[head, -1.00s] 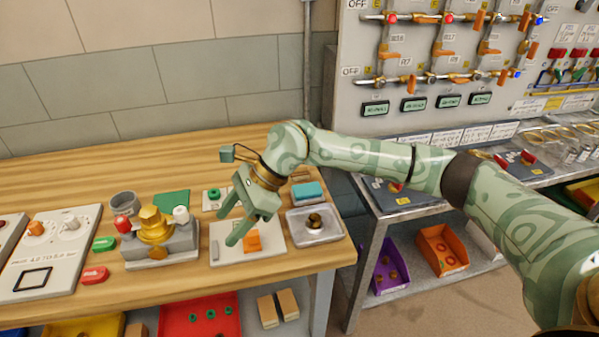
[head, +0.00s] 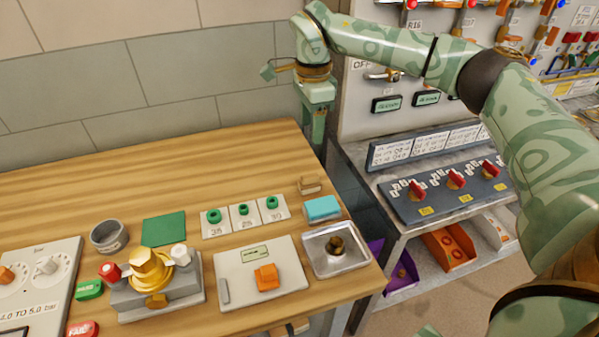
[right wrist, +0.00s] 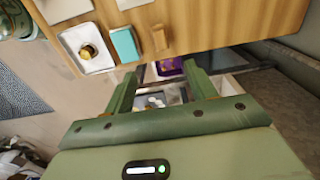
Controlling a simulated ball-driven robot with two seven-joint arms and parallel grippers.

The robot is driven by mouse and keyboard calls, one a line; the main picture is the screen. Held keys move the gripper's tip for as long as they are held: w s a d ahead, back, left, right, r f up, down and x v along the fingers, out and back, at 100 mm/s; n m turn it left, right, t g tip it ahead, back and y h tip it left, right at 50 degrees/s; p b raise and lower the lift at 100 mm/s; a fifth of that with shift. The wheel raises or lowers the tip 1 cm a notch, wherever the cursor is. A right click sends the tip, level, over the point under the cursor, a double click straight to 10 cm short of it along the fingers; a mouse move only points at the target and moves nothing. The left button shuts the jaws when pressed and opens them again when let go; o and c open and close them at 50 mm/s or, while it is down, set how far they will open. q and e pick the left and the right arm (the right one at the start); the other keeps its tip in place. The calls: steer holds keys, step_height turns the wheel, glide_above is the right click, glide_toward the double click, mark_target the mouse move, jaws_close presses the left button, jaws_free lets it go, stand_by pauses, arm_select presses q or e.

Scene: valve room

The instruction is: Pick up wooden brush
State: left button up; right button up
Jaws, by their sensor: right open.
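The wooden brush (head: 311,187) appears as a small brown piece on the far right part of the wooden table, behind the blue block (head: 322,209). In the right wrist view the brush (right wrist: 159,39) lies near the table edge, beside the turquoise block (right wrist: 125,45). My right gripper (head: 318,135) is raised beyond the table's far right corner, pointing down, apart from the brush. In the right wrist view my right gripper (right wrist: 162,78) has its fingers spread, with nothing between them. My left gripper is not in view.
A metal tray (head: 362,270) with a brass piece stands in front of the blue block. A white scale (head: 235,293) bears an orange piece. A bench with red knobs (head: 417,190) stands to the right across a gap. The table's back is clear.

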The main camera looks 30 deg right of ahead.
steer(key=b, duration=0.3)
glide_above(311, 175)
step_height(311, 175, down, 10)
steer(key=shift+w+a+f, duration=0.1)
steer(key=shift+a+f, duration=0.05)
steer(key=shift+f, duration=0.4)
step_height(311, 175, down, 5)
steer(key=shift+f+b, duration=0.1)
steer(key=shift+b, duration=1.05)
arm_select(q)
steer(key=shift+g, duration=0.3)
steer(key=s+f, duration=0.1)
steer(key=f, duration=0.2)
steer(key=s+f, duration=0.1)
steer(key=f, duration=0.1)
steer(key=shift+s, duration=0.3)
arm_select(e)
steer(key=shift+c, duration=0.3)
steer(key=c, duration=1)
